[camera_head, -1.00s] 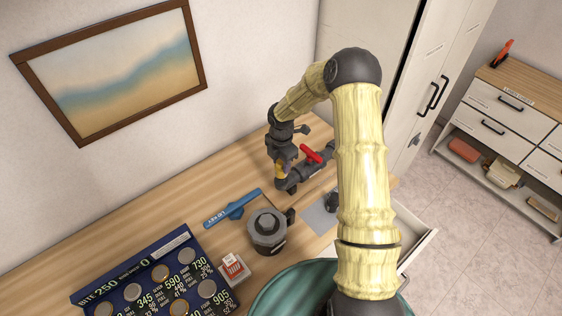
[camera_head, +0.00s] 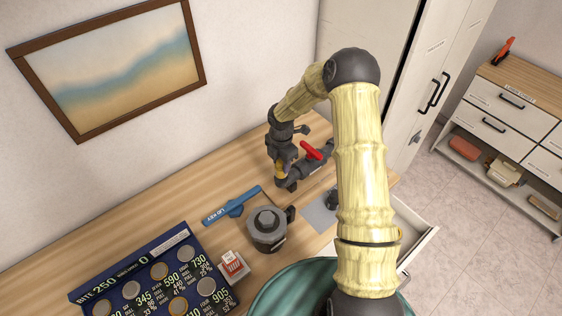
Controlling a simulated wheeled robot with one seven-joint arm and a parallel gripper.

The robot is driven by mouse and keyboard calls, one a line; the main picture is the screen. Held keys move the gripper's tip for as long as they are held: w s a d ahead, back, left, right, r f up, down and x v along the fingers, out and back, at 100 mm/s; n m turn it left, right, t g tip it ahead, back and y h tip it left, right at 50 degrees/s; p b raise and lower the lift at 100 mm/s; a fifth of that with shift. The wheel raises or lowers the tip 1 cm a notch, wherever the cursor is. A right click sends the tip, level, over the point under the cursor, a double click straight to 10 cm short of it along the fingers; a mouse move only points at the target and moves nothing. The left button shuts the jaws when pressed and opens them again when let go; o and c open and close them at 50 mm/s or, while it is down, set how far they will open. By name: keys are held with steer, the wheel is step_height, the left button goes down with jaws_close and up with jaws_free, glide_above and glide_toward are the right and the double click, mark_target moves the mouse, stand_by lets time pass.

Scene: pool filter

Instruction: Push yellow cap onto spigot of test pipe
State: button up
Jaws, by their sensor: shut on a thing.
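The dark grey test pipe (camera_head: 312,167) with a red valve handle (camera_head: 311,151) stands at the back of the wooden bench. My gripper (camera_head: 283,163) is above the left end of the pipe, pointing down. It is shut on the yellow cap (camera_head: 280,169), of which only a small yellow patch shows between the dark fingers. The spigot is mostly hidden by my gripper, and I cannot tell whether the cap touches it or sits on it.
A grey filter housing (camera_head: 267,231), a blue tool (camera_head: 232,205), a small red-and-white box (camera_head: 234,265) and a dark board with discs (camera_head: 143,290) lie on the bench. A grey mat (camera_head: 319,213) is in front of the pipe. An open drawer (camera_head: 415,232) juts out at the right.

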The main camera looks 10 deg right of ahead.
mark_target(281, 162)
steer(key=shift+f+b, duration=0.65)
steer(key=shift+f, duration=0.45)
steer(key=o, duration=1.2)
steer(key=shift+c, duration=0.2)
steer(key=shift+r, duration=0.1)
steer(key=shift+r+p, duration=1.95)
steer(key=shift+r, duration=0.55)
